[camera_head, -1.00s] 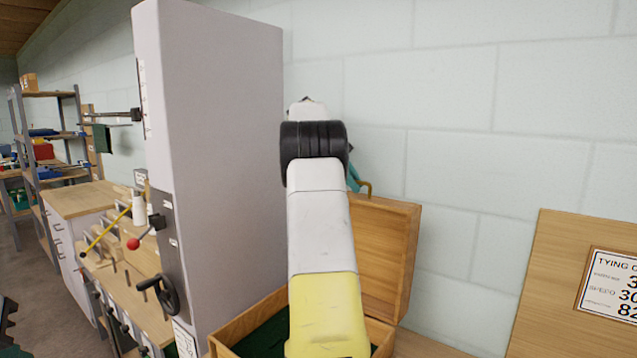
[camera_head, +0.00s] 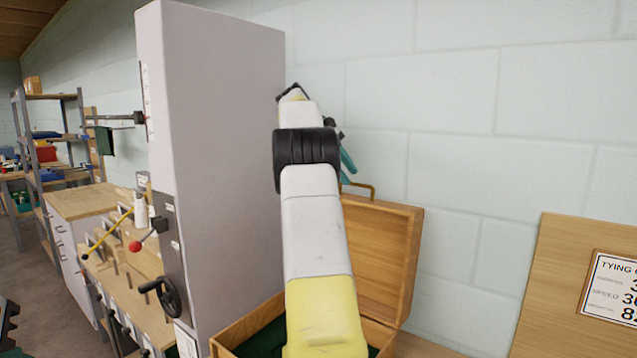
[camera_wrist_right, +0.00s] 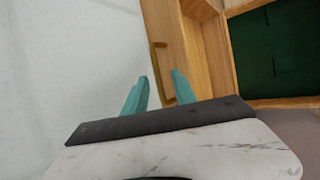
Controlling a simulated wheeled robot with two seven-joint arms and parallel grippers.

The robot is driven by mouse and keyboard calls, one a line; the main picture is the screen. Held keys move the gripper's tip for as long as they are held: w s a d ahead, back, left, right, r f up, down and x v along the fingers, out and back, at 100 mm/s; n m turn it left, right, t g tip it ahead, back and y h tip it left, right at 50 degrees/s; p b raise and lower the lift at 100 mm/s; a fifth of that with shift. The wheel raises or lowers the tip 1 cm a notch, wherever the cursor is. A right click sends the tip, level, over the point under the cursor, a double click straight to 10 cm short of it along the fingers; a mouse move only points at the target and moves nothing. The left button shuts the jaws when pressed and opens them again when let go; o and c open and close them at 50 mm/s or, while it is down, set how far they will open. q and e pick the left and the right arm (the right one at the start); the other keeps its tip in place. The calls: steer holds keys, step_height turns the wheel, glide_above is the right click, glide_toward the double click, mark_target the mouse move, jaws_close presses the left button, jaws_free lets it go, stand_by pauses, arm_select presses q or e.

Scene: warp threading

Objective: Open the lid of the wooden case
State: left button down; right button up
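The wooden case (camera_head: 235,336) stands at the bottom centre of the head view, with a dark green inside. Its lid (camera_head: 390,255) stands raised, upright at the back near the wall. A brass handle (camera_head: 360,187) sits on the lid's top edge; the right wrist view shows the handle (camera_wrist_right: 154,72) on the lid (camera_wrist_right: 180,50). My right gripper (camera_head: 346,158) is above the lid, mostly hidden behind its wrist. In the right wrist view its teal fingers (camera_wrist_right: 159,80) are apart, with nothing gripped; the handle appears just beyond and between their tips.
A tall grey machine column (camera_head: 225,160) stands close left of the case. A pale block wall (camera_head: 450,130) is right behind the lid. A wooden board with a sign (camera_head: 608,288) stands at the right. Shelves (camera_head: 60,140) are far left.

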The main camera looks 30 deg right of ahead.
steer(key=shift+v, duration=1.25)
steer(key=s+a+f+t+y, duration=0.15)
steer(key=s+a, duration=0.25)
steer(key=a, duration=0.4)
steer(key=s+a+t+y, duration=0.2)
steer(key=s+a+t, duration=0.15)
steer(key=a, duration=0.35)
steer(key=s+a+f+t+y, duration=0.1)
steer(key=s+a+y, duration=0.1)
steer(key=s+a, duration=0.45)
steer(key=s+a+f+m+t+y, duration=0.1)
steer(key=s+a+f+y, duration=0.1)
steer(key=s+a+f, duration=0.3)
steer(key=s+a+f+m+t+y, duration=0.1)
steer(key=s+a+f, duration=0.4)
steer(key=s+a, duration=0.3)
steer(key=a, duration=0.3)
steer(key=shift+s+f+m+y, duration=0.25)
steer(key=shift+s+m+y, duration=0.05)
steer(key=shift+s+y, duration=0.05)
